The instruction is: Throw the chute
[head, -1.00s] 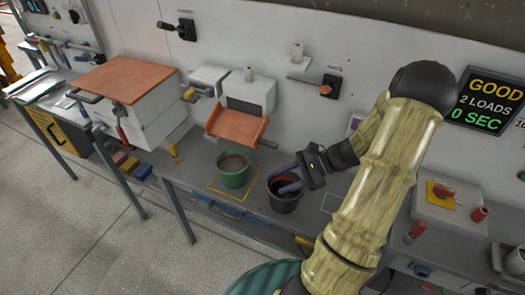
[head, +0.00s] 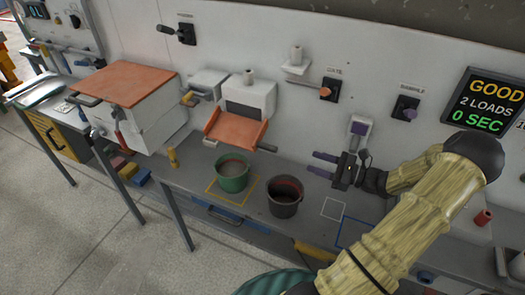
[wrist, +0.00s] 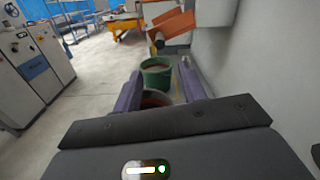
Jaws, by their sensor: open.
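The orange chute (head: 237,127) sits below a white housing on the wall, tipped toward the bench, with a dark handle (head: 267,147) at its right side. It also shows in the wrist view (wrist: 171,28) at the top. A green bucket (head: 232,175) with contents stands under it inside a yellow outline. A dark bucket (head: 285,196) stands to its right. My gripper (head: 318,163) is open and empty above the bench, right of the chute and pointing left toward it. In the wrist view, the green bucket (wrist: 156,75) lies between the fingers.
A gate lever (head: 327,90) and a sample knob (head: 405,108) are on the wall. A white box with an orange lid (head: 125,85) stands left. A sign (head: 490,103) reads GOOD, 2 LOADS, 0 SEC. A white outlined square (head: 334,208) on the bench is bare.

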